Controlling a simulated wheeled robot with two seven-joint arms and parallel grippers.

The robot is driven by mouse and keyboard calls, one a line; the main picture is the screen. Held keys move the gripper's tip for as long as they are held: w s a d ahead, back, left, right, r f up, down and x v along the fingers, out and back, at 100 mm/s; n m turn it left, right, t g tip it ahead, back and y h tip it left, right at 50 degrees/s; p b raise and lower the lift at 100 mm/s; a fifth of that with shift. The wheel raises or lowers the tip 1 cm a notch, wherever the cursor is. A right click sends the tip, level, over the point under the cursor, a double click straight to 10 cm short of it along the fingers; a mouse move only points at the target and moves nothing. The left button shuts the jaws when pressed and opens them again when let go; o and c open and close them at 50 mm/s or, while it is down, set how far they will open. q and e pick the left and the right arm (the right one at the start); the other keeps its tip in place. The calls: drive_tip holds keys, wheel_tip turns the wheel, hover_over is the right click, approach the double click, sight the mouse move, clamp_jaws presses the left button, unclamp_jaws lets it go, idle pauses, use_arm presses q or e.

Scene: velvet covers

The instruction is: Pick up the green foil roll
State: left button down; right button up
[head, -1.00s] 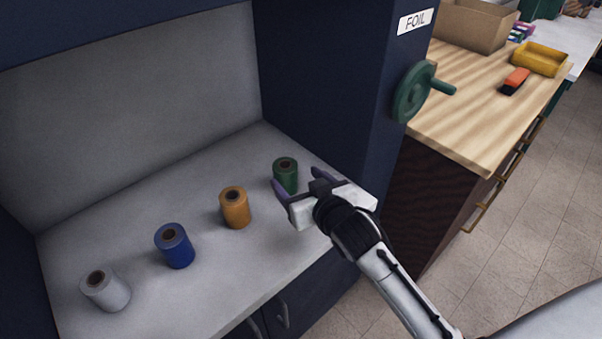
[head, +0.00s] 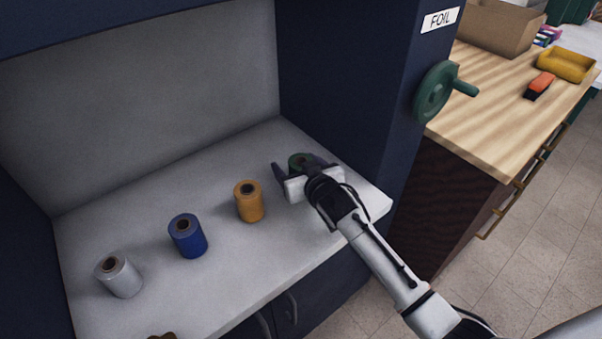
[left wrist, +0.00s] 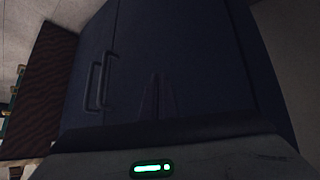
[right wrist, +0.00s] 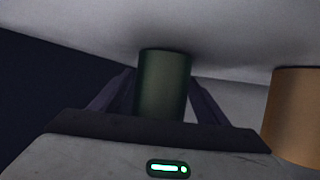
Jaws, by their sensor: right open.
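The green foil roll (head: 297,159) stands upright on the shelf at the right end of a row of rolls, partly hidden behind my right gripper (head: 302,169). In the right wrist view the green roll (right wrist: 163,82) stands between the two open fingers of the right gripper (right wrist: 160,98), with no clear grip on it. My left gripper (left wrist: 158,90) points at dark cabinet doors, its fingers together and apparently empty.
An orange roll (head: 249,201) stands just left of the green one; it also shows in the right wrist view (right wrist: 296,115). A blue roll (head: 188,236) and a grey roll (head: 120,275) stand further left. A dark side panel (head: 335,85) with a green handwheel (head: 434,92) rises on the right.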

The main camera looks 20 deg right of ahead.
drive_tip(key=c, duration=1.2)
